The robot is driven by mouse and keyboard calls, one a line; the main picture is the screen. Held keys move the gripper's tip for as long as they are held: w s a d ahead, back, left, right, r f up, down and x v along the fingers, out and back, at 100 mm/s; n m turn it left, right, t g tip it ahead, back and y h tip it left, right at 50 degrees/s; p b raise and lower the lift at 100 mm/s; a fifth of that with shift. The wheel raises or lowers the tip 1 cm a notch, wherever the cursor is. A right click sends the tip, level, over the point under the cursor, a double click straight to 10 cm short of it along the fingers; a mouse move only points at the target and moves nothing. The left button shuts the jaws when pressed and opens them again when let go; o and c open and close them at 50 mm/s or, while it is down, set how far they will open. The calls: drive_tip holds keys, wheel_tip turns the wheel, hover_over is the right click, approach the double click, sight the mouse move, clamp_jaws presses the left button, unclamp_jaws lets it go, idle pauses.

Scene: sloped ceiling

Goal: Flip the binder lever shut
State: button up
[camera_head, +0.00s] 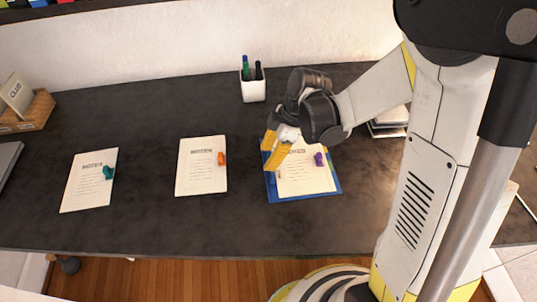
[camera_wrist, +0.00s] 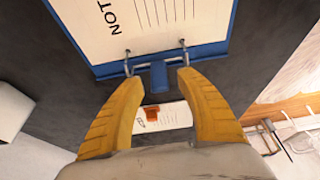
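The blue binder (camera_head: 309,198) lies open-faced on the dark desk, with a printed white sheet and a purple piece on it. In the wrist view the binder's blue edge (camera_wrist: 205,50) carries two metal rings or posts. Between them a blue lever (camera_wrist: 159,76) sticks out past the edge. My gripper (camera_head: 275,152) is over the binder's left side. In the wrist view its yellow fingers (camera_wrist: 158,82) are spread, one on each side of the lever, with nothing held. Whether the fingertips touch the binder is unclear. The lever is hidden in the head view.
Two sheets lie to the left, one with an orange piece (camera_head: 221,158), one with a teal piece (camera_head: 108,172). A white pen cup (camera_head: 253,90) stands behind the binder, near the wall. A wooden box (camera_head: 38,107) is at far left. Bare desk lies between the sheets.

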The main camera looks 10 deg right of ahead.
drive_tip(key=shift+r, duration=0.1)
drive_tip(key=v, duration=1.2)
drive_tip(key=s+d+r+m+t+h, duration=0.2)
drive_tip(key=s+m, duration=0.3)
drive_tip(key=m, duration=0.3)
drive_tip(key=s+d+r+m+t+h, duration=0.2)
drive_tip(key=s+d+r+m+t, duration=0.1)
drive_tip(key=m, duration=0.6)
drive_tip(key=shift+s+d+r+t, duration=0.2)
drive_tip(key=shift+s+d+t, duration=0.4)
drive_tip(key=shift+s+t, duration=0.5)
drive_tip(key=shift+s, duration=0.15)
